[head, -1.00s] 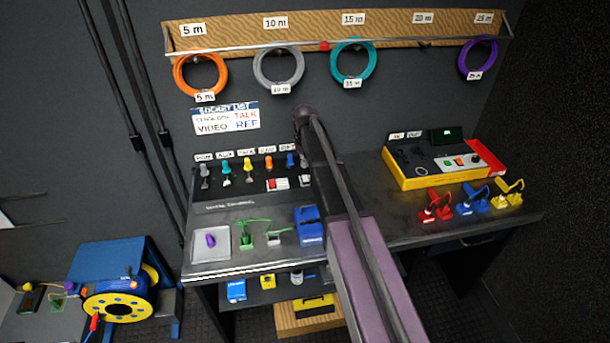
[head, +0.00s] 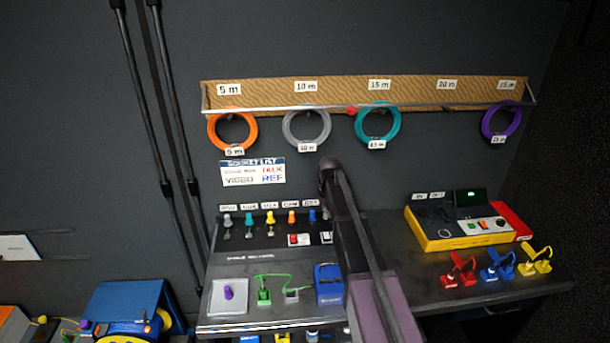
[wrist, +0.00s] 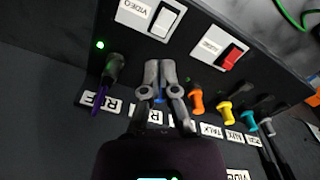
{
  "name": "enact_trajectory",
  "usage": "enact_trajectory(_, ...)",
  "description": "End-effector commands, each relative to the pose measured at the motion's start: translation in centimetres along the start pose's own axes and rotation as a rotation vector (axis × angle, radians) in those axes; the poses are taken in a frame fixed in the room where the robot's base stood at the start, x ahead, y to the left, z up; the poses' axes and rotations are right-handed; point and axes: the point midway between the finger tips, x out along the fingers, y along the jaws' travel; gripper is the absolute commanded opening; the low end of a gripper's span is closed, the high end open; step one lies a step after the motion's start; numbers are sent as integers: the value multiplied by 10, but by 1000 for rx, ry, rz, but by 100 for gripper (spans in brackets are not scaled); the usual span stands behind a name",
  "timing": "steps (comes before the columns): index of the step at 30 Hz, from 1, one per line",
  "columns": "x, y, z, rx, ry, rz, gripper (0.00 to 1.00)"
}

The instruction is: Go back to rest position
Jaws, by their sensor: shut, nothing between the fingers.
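My gripper (wrist: 160,75) is shut and empty in the wrist view, its two grey fingertips together. It is over the sloped black socket panel, at the blue plug (wrist: 158,97); I cannot tell if they touch. In the head view my arm crosses the middle of the bench and hides my gripper. The panel (head: 240,256) carries a row of coloured plugs, with an orange plug (wrist: 196,103) and a yellow plug (wrist: 223,114) beside the blue one. A dark plug with a purple cable (wrist: 113,70) sits at the REF label, near a lit green light (wrist: 100,45).
Above the bench, coloured cable coils hang from a rail (head: 300,113). A yellow-edged console (head: 440,235) stands right of my arm, with red, blue and yellow connectors (head: 497,265) before it. A grey tray (head: 228,308) and blue box (head: 329,285) are at the front left.

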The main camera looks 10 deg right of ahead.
Motion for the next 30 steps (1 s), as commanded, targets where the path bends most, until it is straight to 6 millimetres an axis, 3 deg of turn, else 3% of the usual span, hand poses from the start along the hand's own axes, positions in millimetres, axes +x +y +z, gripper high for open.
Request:
enact_trajectory(5,0,-7,12,17,0,0,0)
enact_trajectory(8,0,-18,30,49,0,0,0)
enact_trajectory(11,0,-33,58,101,0,0,0)
enact_trajectory(24,0,-123,214,421,-1,1,0)
enact_trajectory(30,0,-143,248,506,-1,1,0)
